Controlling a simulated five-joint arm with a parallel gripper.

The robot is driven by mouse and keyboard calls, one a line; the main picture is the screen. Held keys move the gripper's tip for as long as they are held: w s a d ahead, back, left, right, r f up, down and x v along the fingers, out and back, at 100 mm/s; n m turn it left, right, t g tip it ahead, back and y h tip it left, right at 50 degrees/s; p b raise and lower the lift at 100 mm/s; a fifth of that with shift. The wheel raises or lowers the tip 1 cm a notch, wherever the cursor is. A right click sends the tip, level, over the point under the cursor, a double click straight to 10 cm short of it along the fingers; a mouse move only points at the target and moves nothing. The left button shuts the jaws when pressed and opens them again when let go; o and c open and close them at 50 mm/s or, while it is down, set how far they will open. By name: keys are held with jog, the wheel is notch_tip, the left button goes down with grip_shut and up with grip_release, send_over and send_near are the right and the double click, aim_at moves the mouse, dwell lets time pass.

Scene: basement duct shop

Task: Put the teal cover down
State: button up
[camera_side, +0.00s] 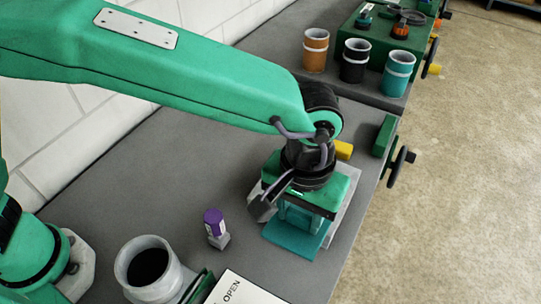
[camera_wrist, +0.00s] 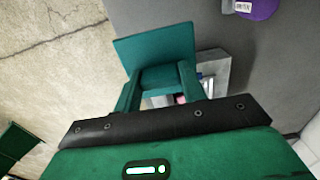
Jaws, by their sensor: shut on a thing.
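The teal cover (camera_side: 291,242) shows as a flat teal plate under my gripper (camera_side: 303,217). In the wrist view the cover (camera_wrist: 155,43) extends beyond my gripper (camera_wrist: 160,80), which is shut on it. A pale grey metal box (camera_side: 347,208) is partly hidden behind and below the gripper. In the wrist view the box (camera_wrist: 213,68) shows beside the cover, with something small and pinkish near its inner side. I cannot tell whether the cover touches the box or the bench.
A purple-capped bottle (camera_side: 214,222) stands left of the cover. A yellow piece (camera_side: 343,149) and a handwheel (camera_side: 399,166) are behind. Orange (camera_side: 315,50), black (camera_side: 354,62) and teal cups (camera_side: 397,75) stand farther back.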

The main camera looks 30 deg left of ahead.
jog(key=w+r, duration=0.3)
jog(key=r, duration=0.1)
jog(key=shift+w+a, duration=0.25)
jog(key=shift+w, duration=0.1)
jog(key=w+a+f, duration=0.1)
jog(key=w+f, duration=0.1)
jog(key=w, duration=0.1)
jog(key=w+a+f, duration=0.1)
jog(key=w+f, duration=0.1)
jog(key=w, duration=0.2)
jog(key=w+a+f, duration=0.1)
jog(key=w+f, duration=0.2)
jog(key=w, duration=0.1)
jog(key=shift+a, duration=0.4)
jog(key=shift+f, duration=2)
jog(key=shift+f, duration=0.4)
jog(key=o, duration=1)
jog(key=shift+r, duration=0.15)
